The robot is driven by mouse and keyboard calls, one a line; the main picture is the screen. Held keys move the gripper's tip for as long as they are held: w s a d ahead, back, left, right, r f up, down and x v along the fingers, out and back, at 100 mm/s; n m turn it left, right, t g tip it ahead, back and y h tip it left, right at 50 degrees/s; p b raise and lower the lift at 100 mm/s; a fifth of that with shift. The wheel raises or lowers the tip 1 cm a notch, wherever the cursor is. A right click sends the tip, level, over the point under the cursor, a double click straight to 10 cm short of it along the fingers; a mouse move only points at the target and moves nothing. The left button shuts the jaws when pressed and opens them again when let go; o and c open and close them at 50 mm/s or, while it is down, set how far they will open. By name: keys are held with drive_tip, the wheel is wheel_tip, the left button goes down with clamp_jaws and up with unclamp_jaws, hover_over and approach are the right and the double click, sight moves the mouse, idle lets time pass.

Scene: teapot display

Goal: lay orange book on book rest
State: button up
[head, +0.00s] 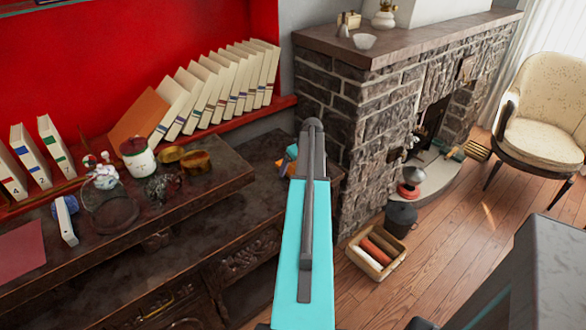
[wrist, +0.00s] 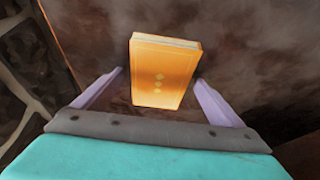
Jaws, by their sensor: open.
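The orange book (wrist: 160,78) has gold marks on its cover and stands out between the two pale fingers of my open gripper (wrist: 158,76) in the wrist view. Gaps show on both sides of it, so the fingers do not touch it. In the head view my arm hides most of that spot; a small orange patch (head: 292,170) shows beside the arm over the dark cabinet, likely the book. I cannot pick out the book rest with certainty; a brown-orange slanted panel (head: 138,116) leans on the row of books.
The dark cabinet top (head: 232,190) holds jars, gold cups (head: 195,161) and a glass bowl (head: 110,208) at left. Leaning white books (head: 225,85) fill the red shelf. A stone fireplace (head: 350,130) stands close right of my arm. A crate (head: 377,250) sits on the floor.

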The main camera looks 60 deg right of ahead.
sight(291, 166)
idle(0.5)
drive_tip(key=c, duration=1.3)
drive_tip(key=shift+r, duration=0.1)
drive_tip(key=shift+r+b, duration=0.3)
drive_tip(key=shift+r, duration=0.35)
drive_tip(key=shift+s+a+r+b, duration=0.1)
drive_tip(key=shift+a+r+b, duration=0.1)
drive_tip(key=shift+r, duration=0.3)
drive_tip(key=shift+s+a+r+b, duration=0.1)
drive_tip(key=shift+a+r+b, duration=0.05)
drive_tip(key=shift+r, duration=0.35)
drive_tip(key=s+a+b, duration=0.1)
drive_tip(key=s+a, duration=0.1)
drive_tip(key=a, duration=0.2)
drive_tip(key=s+a+r, duration=0.1)
drive_tip(key=s+a, duration=0.2)
drive_tip(key=a, duration=0.1)
drive_tip(key=s+a+b, duration=0.1)
drive_tip(key=s+a, duration=0.2)
drive_tip(key=a, duration=0.1)
drive_tip(key=shift+s+a+r+b, duration=0.25)
drive_tip(key=shift+a+b, duration=0.05)
drive_tip(key=shift+b, duration=0.05)
